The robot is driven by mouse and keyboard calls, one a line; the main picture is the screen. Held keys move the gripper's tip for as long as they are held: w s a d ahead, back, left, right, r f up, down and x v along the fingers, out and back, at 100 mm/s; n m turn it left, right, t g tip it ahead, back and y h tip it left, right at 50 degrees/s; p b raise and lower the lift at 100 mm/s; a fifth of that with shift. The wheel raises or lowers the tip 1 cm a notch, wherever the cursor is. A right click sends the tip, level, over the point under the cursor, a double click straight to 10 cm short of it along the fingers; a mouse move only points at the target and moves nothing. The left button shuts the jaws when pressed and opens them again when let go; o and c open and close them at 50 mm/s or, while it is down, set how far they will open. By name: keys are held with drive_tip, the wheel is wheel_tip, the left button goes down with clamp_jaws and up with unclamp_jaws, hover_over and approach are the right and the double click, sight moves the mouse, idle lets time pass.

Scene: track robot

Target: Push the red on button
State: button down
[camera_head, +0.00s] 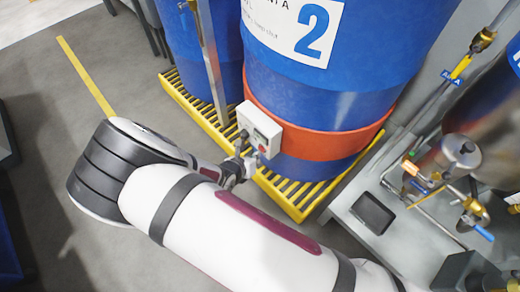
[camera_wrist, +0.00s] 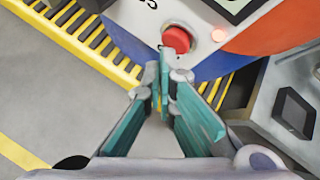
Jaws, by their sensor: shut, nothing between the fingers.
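The red button (camera_wrist: 176,39) sits on a grey-white control box in the wrist view, just ahead of my fingertips. In the head view my gripper (camera_head: 245,163) is at the lower edge of the box, partly hidden by my arm.
Blue drums (camera_head: 315,80) stand on a yellow slatted pallet (camera_head: 200,112) behind the box. A metal post (camera_head: 210,60) rises beside the box. Pipes and valves (camera_head: 470,190) and a grey bench with a dark panel (camera_head: 372,213) are at the right. Grey floor is open at the left.

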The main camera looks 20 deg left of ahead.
drive_tip(key=shift+w, duration=0.1)
idle(0.6)
drive_tip(key=shift+w+d, duration=0.2)
drive_tip(key=shift+w, duration=0.15)
drive_tip(key=shift+s, duration=0.15)
drive_tip(key=shift+s+a, duration=0.2)
drive_tip(key=shift+s, duration=0.05)
idle(0.3)
drive_tip(key=s+a, duration=0.2)
drive_tip(key=s, duration=0.3)
drive_tip(key=shift+s+a+p, duration=0.15)
drive_tip(key=shift+s+p, duration=0.15)
drive_tip(key=shift+s, duration=0.1)
idle(0.5)
